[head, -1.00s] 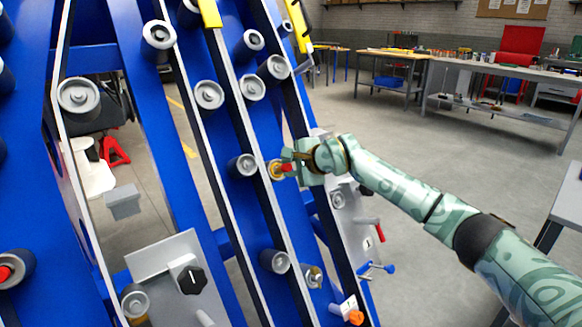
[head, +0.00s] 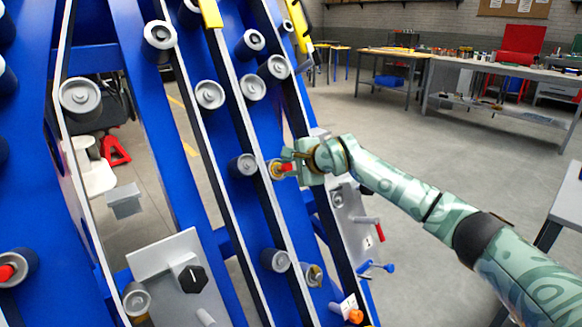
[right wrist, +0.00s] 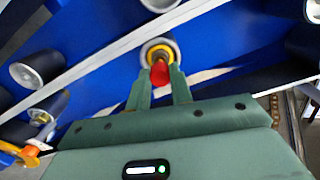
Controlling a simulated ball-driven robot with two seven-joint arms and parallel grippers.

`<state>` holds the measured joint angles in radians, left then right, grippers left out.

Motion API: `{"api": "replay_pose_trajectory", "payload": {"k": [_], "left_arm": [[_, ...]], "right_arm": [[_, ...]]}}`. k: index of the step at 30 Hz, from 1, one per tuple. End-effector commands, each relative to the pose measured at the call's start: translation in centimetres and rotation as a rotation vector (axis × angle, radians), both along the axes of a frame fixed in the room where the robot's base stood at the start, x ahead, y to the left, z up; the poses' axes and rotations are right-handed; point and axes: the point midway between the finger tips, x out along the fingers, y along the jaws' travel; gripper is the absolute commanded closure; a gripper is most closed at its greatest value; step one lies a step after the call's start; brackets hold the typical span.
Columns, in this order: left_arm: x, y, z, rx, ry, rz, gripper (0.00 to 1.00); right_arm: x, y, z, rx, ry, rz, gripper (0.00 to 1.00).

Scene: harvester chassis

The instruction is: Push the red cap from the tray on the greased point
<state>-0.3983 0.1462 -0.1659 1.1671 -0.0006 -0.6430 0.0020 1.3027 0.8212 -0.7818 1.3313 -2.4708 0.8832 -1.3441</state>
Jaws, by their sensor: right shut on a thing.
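The red cap (head: 287,168) is between the fingers of my right gripper (head: 290,164), which is shut on it. In the right wrist view the red cap (right wrist: 160,74) sits between the two green fingertips (right wrist: 160,86). It is right in front of a grey fitting with a yellow ring, the greased point (head: 274,170), on the blue chassis. The ring also shows behind the cap in the right wrist view (right wrist: 160,44). I cannot tell whether the cap is seated or only touching. My left gripper is not in view. I cannot make out the tray.
The blue chassis (head: 185,170) carries several grey rollers around the point. Below my gripper, a grey panel (head: 352,215) has a red-handled lever (head: 380,232). An orange-tipped fitting (head: 355,316) is lower. A grey table edge (head: 568,200) is at the right.

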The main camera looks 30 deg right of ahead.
Motion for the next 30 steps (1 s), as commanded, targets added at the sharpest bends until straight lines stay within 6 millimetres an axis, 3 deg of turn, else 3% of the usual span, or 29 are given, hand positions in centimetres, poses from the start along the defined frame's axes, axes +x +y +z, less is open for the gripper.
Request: {"api": "replay_pose_trajectory", "payload": {"k": [30], "left_arm": [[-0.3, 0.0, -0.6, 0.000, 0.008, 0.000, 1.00]], "right_arm": [[1.1, 0.2, -0.8, 0.000, 0.001, 0.000, 0.99]]}}
